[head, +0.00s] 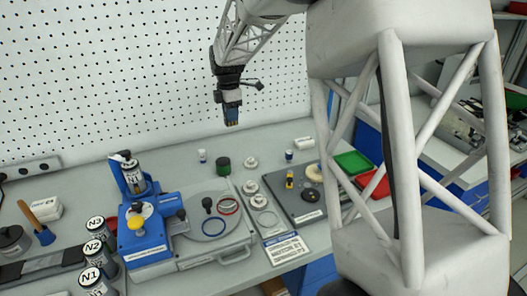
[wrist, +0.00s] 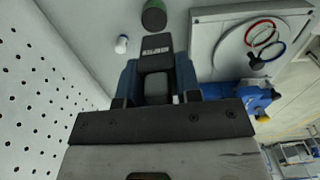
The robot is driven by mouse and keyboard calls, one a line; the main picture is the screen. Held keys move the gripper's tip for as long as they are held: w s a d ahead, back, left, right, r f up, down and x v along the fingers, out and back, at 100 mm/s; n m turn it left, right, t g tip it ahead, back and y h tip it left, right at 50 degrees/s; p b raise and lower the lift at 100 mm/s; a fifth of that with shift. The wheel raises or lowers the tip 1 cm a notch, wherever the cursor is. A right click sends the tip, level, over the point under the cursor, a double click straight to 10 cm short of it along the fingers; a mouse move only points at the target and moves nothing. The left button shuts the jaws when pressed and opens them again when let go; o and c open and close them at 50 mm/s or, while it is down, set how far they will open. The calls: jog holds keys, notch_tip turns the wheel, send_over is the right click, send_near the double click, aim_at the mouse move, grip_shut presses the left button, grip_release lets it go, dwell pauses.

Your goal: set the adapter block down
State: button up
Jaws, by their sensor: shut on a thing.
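My gripper (head: 231,105) hangs in front of the pegboard, pointing down, well above the back of the grey bench (head: 275,139). It also shows in the wrist view (wrist: 157,82), with its blue fingers shut on a dark block with pale lettering, the adapter block (wrist: 156,46). The block's lower end shows below the fingers in the head view (head: 232,118). It is in the air and touches nothing but the fingers. Its far sides are hidden by the fingers.
A blue machine (head: 150,245) and a grey plate with a round disc (head: 205,238) stand on the bench. Some bench at the back is bare.

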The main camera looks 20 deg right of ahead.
jog(key=s+d, duration=0.6)
jog(key=d, duration=0.7)
jog(key=shift+m, duration=0.3)
jog(key=f, duration=1.6)
jog(key=shift+w+a, duration=0.15)
jog(key=shift+a, duration=0.2)
jog(key=shift+w, duration=0.1)
jog(key=w+d, duration=0.1)
jog(key=w, duration=0.4)
jog(key=w+d+f, duration=0.1)
jog(key=w, duration=0.4)
jog(key=w+d, duration=0.2)
jog(key=w, duration=0.3)
jog(key=shift+w+f, duration=0.15)
jog(key=shift+f, duration=0.1)
jog(key=shift+f, duration=1.75)
jog(key=shift+f, duration=0.1)
